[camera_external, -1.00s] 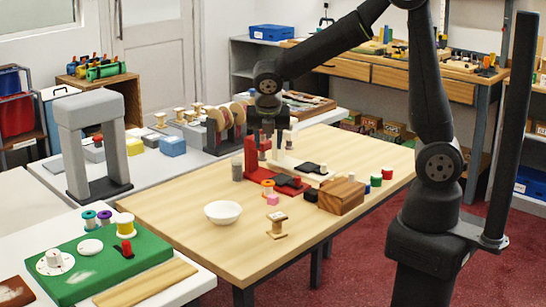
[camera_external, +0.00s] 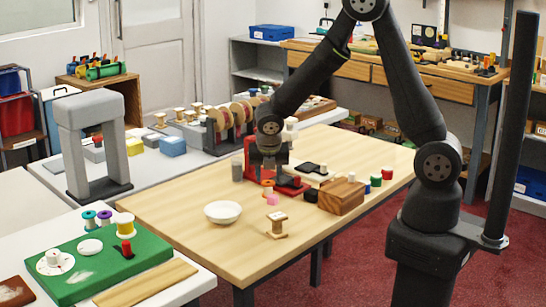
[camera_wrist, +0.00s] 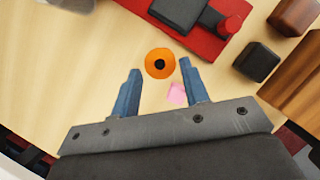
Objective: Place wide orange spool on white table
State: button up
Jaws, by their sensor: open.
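The wide orange spool (camera_external: 268,189) stands upright on the wooden table, next to a red base. In the wrist view the orange spool (camera_wrist: 155,52) shows from above, with a dark hole. My gripper (camera_external: 268,178) is low over the spool. In the wrist view my open blue fingers (camera_wrist: 160,66) lie either side of it, with gaps; whether they reach down to its height I cannot tell. A white table (camera_external: 190,286) at lower left bears a green board. Another pale, whitish table (camera_external: 150,185) stands behind the wooden table.
A pink block (camera_wrist: 177,94) lies close to the spool, near my right finger. The red base (camera_wrist: 205,40) with dark parts is close by. A white bowl (camera_external: 222,212), a wooden spool (camera_external: 277,226) and a wood block (camera_external: 341,195) stand around. The wooden table's front left is clear.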

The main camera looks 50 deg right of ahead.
aim_at(268, 183)
jog(key=shift+x, duration=2.2)
jog(key=shift+s+a, duration=0.1)
jog(key=c, duration=0.7)
